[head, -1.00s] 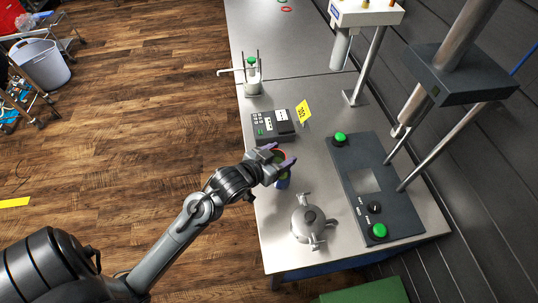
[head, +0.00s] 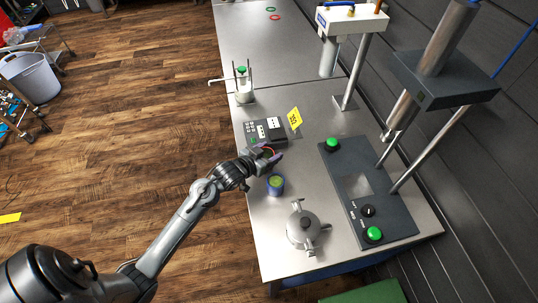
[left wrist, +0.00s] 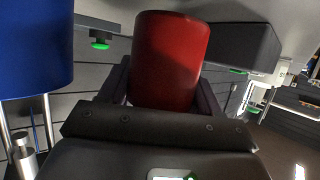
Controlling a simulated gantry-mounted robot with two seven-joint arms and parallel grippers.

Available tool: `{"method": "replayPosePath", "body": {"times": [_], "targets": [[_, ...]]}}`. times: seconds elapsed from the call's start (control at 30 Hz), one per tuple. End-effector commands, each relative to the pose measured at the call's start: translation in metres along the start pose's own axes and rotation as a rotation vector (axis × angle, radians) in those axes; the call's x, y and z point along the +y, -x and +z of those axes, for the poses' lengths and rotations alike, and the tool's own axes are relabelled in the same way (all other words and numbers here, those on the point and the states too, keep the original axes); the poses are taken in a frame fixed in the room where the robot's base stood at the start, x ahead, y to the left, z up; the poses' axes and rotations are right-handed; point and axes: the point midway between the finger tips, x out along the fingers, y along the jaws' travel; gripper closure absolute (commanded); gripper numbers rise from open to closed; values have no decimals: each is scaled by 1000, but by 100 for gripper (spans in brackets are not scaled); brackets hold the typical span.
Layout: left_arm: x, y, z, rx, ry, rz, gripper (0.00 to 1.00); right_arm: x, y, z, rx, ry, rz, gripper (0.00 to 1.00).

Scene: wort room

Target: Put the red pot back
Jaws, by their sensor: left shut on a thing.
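The red pot (left wrist: 170,60) stands between my left gripper's fingers in the left wrist view, and they are shut on it. In the head view my left gripper (head: 268,157) is over the near table, just below the dark keypad device, and hides most of the pot; only a bit of red rim shows. A blue pot (head: 276,184) with a green inside stands on the table just below the gripper, apart from it. It also shows large at the left of the left wrist view (left wrist: 36,48). My right gripper is not in view.
A red ring (head: 275,17) and a green ring (head: 271,9) lie on the far table. A keypad device (head: 265,132) with a yellow tag, a clamp vessel (head: 244,92), a round metal vessel (head: 303,228) and a control panel (head: 366,195) stand around the gripper.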

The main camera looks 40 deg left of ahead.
Motion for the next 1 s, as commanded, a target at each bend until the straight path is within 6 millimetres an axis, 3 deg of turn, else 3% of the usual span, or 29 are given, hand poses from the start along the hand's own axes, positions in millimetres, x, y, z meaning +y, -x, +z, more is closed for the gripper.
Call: {"method": "replayPosePath", "body": {"times": [0.1, 0.53, 0.57, 0.6, 1.0], "targets": [[0, -5, 12, 0, 1, 1, 78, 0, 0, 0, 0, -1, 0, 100], [0, -7, 17, 1, -1, 0, 78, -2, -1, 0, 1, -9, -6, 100], [0, -7, 17, 0, -1, 0, 32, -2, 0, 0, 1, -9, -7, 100], [0, -7, 17, 0, -1, 0, 26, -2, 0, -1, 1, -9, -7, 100], [0, -4, 13, 1, -1, 1, 26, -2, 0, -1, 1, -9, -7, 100]]}}
